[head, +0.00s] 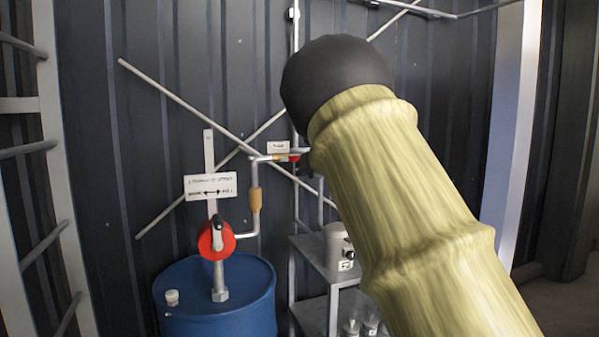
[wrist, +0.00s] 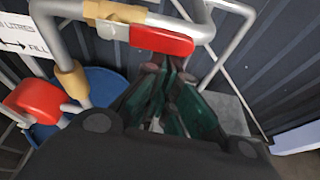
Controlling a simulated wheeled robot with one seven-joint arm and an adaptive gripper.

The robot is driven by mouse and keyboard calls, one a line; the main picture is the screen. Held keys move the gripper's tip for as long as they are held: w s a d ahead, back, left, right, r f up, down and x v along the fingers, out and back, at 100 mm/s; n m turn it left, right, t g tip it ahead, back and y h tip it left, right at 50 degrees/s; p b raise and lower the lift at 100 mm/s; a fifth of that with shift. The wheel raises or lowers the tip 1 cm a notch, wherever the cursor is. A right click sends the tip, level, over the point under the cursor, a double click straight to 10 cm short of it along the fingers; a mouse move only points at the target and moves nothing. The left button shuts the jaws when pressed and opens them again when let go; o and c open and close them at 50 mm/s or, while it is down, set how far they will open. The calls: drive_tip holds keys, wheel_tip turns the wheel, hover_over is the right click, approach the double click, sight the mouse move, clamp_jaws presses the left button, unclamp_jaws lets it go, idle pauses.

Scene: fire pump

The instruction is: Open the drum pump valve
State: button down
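The drum pump valve has a red lever (wrist: 161,40) on a silver pipe with a brass-coloured body (wrist: 121,13). The fingertips are close together right below the lever. I cannot tell whether they touch it or how wide the gap between them is. In the head view the valve's red lever (head: 294,157) shows small beside my arm, and my arm hides the gripper. The blue drum (head: 216,297) stands below, with a red round pump part (head: 207,241) on top.
A white sign (head: 210,187) hangs above the drum. A grey shelf (head: 312,254) with a light canister (head: 337,247) stands right of it. Thin pipes cross before the dark corrugated wall (head: 150,60). A white ladder-like frame (head: 50,150) is at the left.

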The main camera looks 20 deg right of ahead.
idle(0.4)
wheel_tip(320, 180, down, 4)
drive_tip(key=b, duration=0.4)
drive_tip(key=b+v, duration=0.1)
drive_tip(key=v, duration=0.9)
drive_tip(key=shift+b, duration=0.4)
drive_tip(key=shift+a, duration=0.1)
